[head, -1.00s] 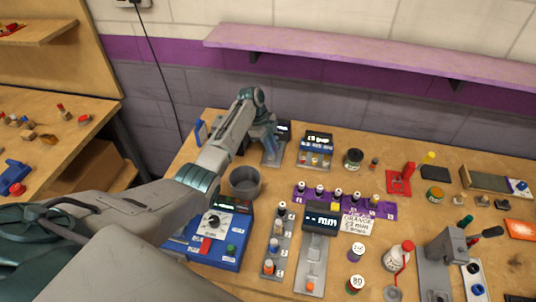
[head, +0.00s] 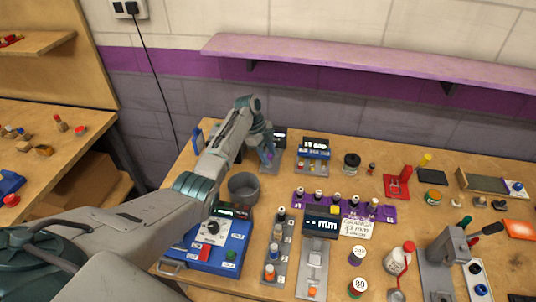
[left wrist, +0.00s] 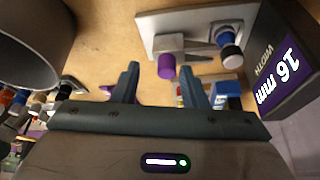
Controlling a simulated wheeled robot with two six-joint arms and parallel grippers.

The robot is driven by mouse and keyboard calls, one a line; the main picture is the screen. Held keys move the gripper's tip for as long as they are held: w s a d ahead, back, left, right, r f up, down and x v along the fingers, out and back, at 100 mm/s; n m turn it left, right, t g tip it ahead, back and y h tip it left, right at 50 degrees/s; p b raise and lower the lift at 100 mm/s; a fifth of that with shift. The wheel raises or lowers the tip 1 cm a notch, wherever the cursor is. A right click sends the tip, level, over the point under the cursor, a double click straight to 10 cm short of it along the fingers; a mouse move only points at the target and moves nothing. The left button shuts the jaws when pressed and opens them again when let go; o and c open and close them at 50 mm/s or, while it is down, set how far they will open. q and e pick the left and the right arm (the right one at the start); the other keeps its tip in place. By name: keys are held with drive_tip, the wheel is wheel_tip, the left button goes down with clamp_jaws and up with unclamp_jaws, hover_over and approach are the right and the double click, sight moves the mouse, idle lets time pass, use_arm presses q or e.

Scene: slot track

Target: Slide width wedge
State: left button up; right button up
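The width wedge is a grey tapered piece with a purple knob (left wrist: 166,66), lying along a light grey plate (left wrist: 165,20) in the left wrist view. A dark display box (left wrist: 275,70) beside the plate reads "WIDTH 16 mm"; it also shows at the back of the bench in the head view (head: 279,136). My left gripper (left wrist: 162,70) is open, with the purple knob between its fingertips in the picture. I cannot tell whether they touch it. In the head view my left gripper (head: 268,154) hides most of the plate. My right gripper is not in view.
A grey round pot (head: 243,188) stands just in front of my left gripper. A box with a display (head: 314,149) is to its right. A blue control box (head: 215,244), a purple rack (head: 300,207) and several small items fill the bench. A purple shelf (head: 350,57) hangs on the wall.

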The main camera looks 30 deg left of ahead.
use_arm(q)
drive_tip(key=shift+w+a+r, duration=0.1)
drive_tip(key=shift+a+r, duration=0.1)
drive_tip(key=shift+r, duration=0.1)
drive_tip(key=b+v, duration=0.3)
drive_tip(key=v, duration=0.7)
drive_tip(key=shift+d, duration=0.1)
